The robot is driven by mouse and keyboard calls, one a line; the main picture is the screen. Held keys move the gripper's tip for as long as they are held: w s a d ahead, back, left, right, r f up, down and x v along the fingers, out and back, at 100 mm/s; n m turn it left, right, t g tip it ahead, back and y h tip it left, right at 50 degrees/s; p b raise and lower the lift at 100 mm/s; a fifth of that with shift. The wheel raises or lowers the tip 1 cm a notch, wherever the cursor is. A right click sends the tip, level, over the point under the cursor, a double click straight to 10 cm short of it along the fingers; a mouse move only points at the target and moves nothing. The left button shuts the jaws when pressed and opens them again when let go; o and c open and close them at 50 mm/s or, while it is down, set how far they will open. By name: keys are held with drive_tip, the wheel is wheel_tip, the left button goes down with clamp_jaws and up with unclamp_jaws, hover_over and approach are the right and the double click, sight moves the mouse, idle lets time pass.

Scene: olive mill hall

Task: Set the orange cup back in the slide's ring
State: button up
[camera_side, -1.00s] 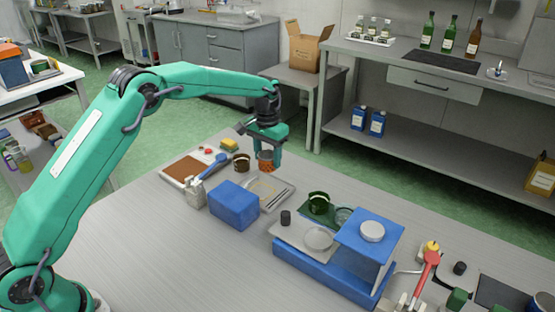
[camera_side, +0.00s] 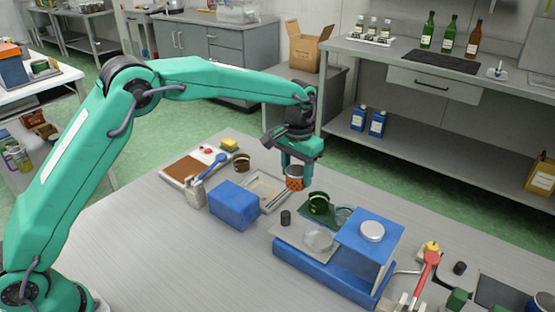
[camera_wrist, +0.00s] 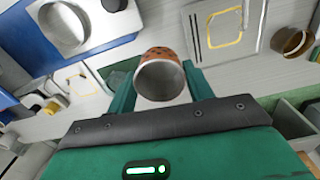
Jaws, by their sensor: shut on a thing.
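The orange cup (camera_side: 294,184) is dark-speckled with a pale inside. It hangs in my gripper (camera_side: 295,168), which is shut on it, above the table just right of the yellow-outlined tray. In the wrist view the cup (camera_wrist: 158,55) sits between the two green fingers with its round mouth facing the camera. The grey slide (camera_side: 290,232) on the blue press-like stand holds a pale round ring (camera_side: 318,240) and a black knob (camera_side: 286,217). In the wrist view the ring (camera_wrist: 64,27) shows at the upper left, apart from the cup, with nothing visible in it.
The shallow tray (camera_side: 287,195) lies left of the cup, with a blue block (camera_side: 234,205) in front. The stand's raised blue top (camera_side: 368,248) rises right of the ring.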

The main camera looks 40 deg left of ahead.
drive_tip(key=s+d+r+m, duration=0.1)
drive_tip(key=s+d+r, duration=0.2)
drive_tip(key=s+d, duration=0.5)
drive_tip(key=d, duration=0.4)
drive_tip(key=shift+s, duration=0.35)
drive_tip(key=shift+d+f, duration=0.1)
drive_tip(key=shift+f, duration=0.15)
drive_tip(key=shift+f, duration=1.75)
drive_tip(key=shift+f, duration=0.6)
drive_tip(key=shift+f, duration=0.5)
drive_tip(key=shift+f, duration=0.5)
drive_tip(key=o, duration=1.1)
